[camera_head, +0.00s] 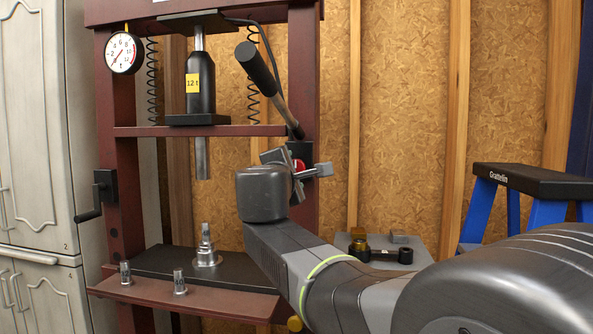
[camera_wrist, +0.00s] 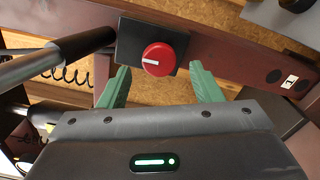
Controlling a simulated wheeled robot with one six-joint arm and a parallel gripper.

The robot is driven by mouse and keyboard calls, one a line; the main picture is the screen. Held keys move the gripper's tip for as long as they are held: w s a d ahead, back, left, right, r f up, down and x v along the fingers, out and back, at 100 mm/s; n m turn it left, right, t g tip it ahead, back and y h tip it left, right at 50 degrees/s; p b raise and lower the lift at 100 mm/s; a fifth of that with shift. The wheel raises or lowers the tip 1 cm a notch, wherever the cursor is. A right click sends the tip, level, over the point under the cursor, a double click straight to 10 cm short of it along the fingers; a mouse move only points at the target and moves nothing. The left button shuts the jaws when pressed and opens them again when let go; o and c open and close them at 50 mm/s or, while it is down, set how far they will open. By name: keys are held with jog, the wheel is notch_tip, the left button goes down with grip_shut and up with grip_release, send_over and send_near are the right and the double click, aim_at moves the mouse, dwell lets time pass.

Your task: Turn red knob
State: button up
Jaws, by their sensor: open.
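The red knob (camera_wrist: 158,59) is round with a white pointer line and sits on a black box (camera_wrist: 133,40) on the press's right upright. In the wrist view it lies between and beyond the two green fingertips of my gripper (camera_wrist: 160,84), which is open and holds nothing. The white line points to the left in that view. In the head view only a small part of the red knob (camera_head: 299,165) shows beside my gripper (camera_head: 300,165), and my arm hides much around it. I cannot tell whether the fingers touch the knob.
A dark red shop press (camera_head: 303,60) stands ahead, with a pump lever (camera_head: 262,70) slanting close above my gripper. A small table (camera_head: 420,258) with parts stands at its right. A blue step ladder (camera_head: 480,210) is further right. Grey cabinets (camera_head: 35,130) stand left.

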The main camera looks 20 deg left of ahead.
aim_at(297, 167)
jog(key=p+v, duration=0.1)
jog(key=v, duration=0.9)
jog(key=shift+s, duration=0.4)
jog(key=b+x, duration=0.1)
jog(key=x, duration=1.3)
jog(key=shift+s+d, duration=0.15)
jog(key=shift+d, duration=0.05)
